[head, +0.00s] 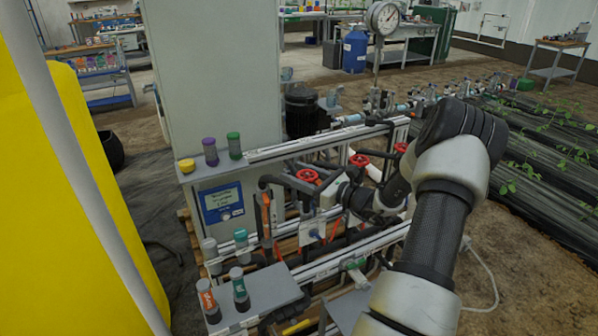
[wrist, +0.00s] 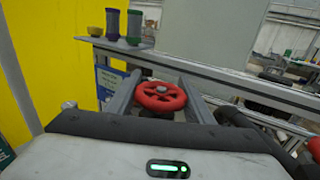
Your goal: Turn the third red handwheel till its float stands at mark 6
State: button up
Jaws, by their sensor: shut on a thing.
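Three red handwheels stand in a row on the skid in the head view: a left one (head: 308,175), a middle one (head: 359,160) and a right one (head: 400,147), partly hidden by my arm. In the wrist view a red handwheel (wrist: 160,97) sits between the two fingers of my gripper (wrist: 163,90), which is shut on it. It looks like the left one of the row. Part of another red wheel (wrist: 315,148) shows at the right edge of the wrist view. I cannot make out any float or its marks.
A blue-framed panel (head: 222,201) hangs below. Pipes and rails crowd the skid. A yellow object (head: 60,210) fills the left.

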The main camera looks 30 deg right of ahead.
jog(key=n+y, duration=0.1)
jog(key=n+g+y, duration=0.2)
jog(key=y, duration=0.1)
jog(key=shift+s+a, duration=0.2)
jog(key=shift+a, duration=0.1)
jog(key=shift+s+a+n+g+y, duration=0.15)
jog(key=shift+a+n+g+y, duration=0.05)
jog(key=shift+n+g+y, duration=0.6)
jog(key=o, duration=1)
jog(key=shift+o, duration=0.2)
jog(key=v, duration=1.7)
jog(key=shift+d+p, duration=0.35)
jog(key=shift+p, duration=0.05)
jog(key=shift+r, duration=0.15)
